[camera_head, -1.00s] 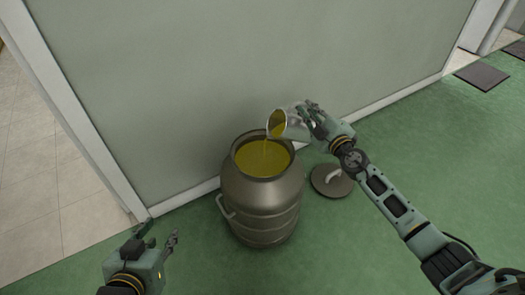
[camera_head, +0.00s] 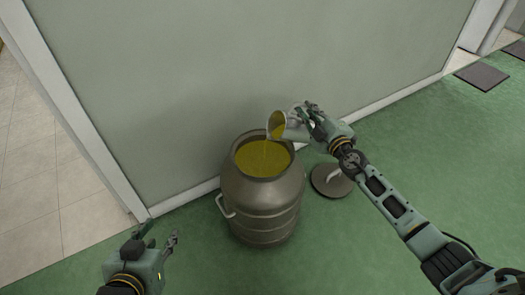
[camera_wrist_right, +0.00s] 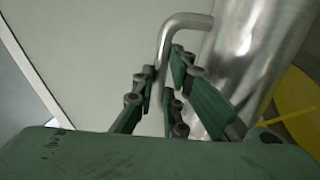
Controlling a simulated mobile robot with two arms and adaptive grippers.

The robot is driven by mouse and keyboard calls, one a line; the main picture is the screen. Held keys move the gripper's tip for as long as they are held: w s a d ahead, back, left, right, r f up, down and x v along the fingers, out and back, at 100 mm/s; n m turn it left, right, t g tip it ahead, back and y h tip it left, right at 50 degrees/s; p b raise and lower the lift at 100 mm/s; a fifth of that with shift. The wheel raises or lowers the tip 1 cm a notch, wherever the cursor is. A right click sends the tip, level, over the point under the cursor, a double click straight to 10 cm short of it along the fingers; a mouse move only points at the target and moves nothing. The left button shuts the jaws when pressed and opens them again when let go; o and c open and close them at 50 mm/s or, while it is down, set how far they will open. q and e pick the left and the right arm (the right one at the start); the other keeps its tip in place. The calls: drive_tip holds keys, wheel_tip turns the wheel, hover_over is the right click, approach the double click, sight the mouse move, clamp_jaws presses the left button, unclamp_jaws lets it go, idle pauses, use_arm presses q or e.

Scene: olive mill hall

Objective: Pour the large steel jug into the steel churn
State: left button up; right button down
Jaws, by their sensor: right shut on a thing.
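The large steel jug (camera_head: 294,127) is tipped on its side above the right part of the churn's mouth. Its mouth faces left, and yellow-green oil shows inside. A thin stream appears to run from its lip into the churn. My right gripper (camera_head: 316,120) is shut on the jug's handle (camera_wrist_right: 164,45), which the right wrist view shows between the fingers beside the shiny jug body (camera_wrist_right: 237,50). The steel churn (camera_head: 262,207) stands upright and open on the floor, with oil high inside it. My left gripper (camera_head: 158,240) is open and empty, left of the churn.
The churn's round lid (camera_head: 331,180) lies on the green floor (camera_head: 400,150) right of the churn. A pale wall (camera_head: 200,90) stands close behind the churn. A side handle (camera_head: 225,207) sticks out on the churn's left.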

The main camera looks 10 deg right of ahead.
use_arm(q)
drive_tip(key=shift+s, duration=0.1)
use_arm(e)
drive_tip(key=shift+a+r, duration=0.1)
idle(0.9)
use_arm(q)
drive_tip(key=shift+s+f, duration=0.15)
drive_tip(key=shift+f, duration=0.05)
drive_tip(key=shift+s+a+f+g, duration=0.15)
drive_tip(key=shift+s+f+g, duration=0.05)
drive_tip(key=shift+g, duration=0.1)
drive_tip(key=shift+s+a+f, duration=0.1)
drive_tip(key=shift+s+f, duration=0.15)
use_arm(e)
drive_tip(key=shift+a+n, duration=0.1)
drive_tip(key=shift+n, duration=0.2)
use_arm(q)
drive_tip(key=shift+s, duration=0.1)
drive_tip(key=shift+s+a+f+g, duration=0.1)
drive_tip(key=shift+s+f+g, duration=0.1)
drive_tip(key=shift+g, duration=0.1)
drive_tip(key=shift+s+a+f+p, duration=0.1)
drive_tip(key=shift+s+f+p, duration=0.15)
drive_tip(key=shift+s+p, duration=0.1)
use_arm(e)
drive_tip(key=shift+a, duration=0.1)
